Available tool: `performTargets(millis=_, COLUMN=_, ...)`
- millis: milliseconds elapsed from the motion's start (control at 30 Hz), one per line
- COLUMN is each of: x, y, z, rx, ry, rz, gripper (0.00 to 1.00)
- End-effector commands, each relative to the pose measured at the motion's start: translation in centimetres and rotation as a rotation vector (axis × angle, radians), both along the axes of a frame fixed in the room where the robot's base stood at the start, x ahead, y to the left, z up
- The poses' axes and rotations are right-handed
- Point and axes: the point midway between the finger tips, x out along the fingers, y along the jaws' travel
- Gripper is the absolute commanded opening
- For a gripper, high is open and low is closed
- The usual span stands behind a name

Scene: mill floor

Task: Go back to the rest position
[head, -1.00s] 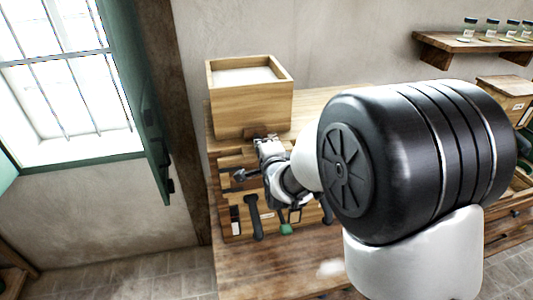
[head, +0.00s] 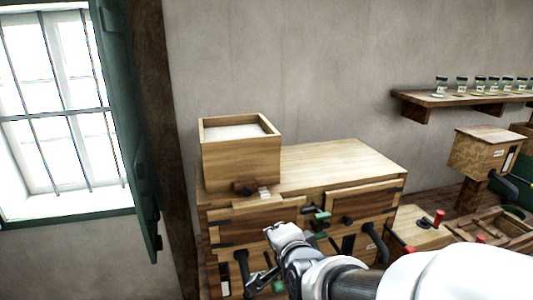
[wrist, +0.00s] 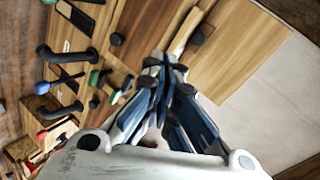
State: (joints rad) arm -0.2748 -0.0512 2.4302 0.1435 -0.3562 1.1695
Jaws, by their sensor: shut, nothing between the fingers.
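My gripper (head: 260,282) shows low in the head view, in front of the wooden cabinet (head: 345,162) and below the open-topped box. In the wrist view my gripper (wrist: 166,62) has its fingers together, with nothing seen between them. The cabinet's front, with dark handles and knobs, lies behind the fingers there. My wrist and forearm hide part of the cabinet's lower front in the head view.
A wooden box (head: 240,163) with pale contents stands at the cabinet's left. A shelf (head: 465,99) holds several jars. A smaller wooden box on a post (head: 484,153) and red-knobbed fittings stand right. A green shutter (head: 130,120) is left.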

Motion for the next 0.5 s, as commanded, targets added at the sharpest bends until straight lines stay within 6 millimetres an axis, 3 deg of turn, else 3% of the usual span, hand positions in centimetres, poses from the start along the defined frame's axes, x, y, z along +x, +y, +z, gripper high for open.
performTargets(millis=167, x=-7.5, y=-5.0, z=-2.4, rx=-0.386, ry=0.152, rz=0.187, gripper=0.00)
performTargets(millis=300, x=-14.7, y=-8.4, z=-4.7, rx=-0.652, ry=0.288, rz=0.383, gripper=0.00)
performTargets(millis=500, x=-23.4, y=-11.4, z=-7.1, rx=-0.878, ry=0.439, rz=0.633, gripper=0.00)
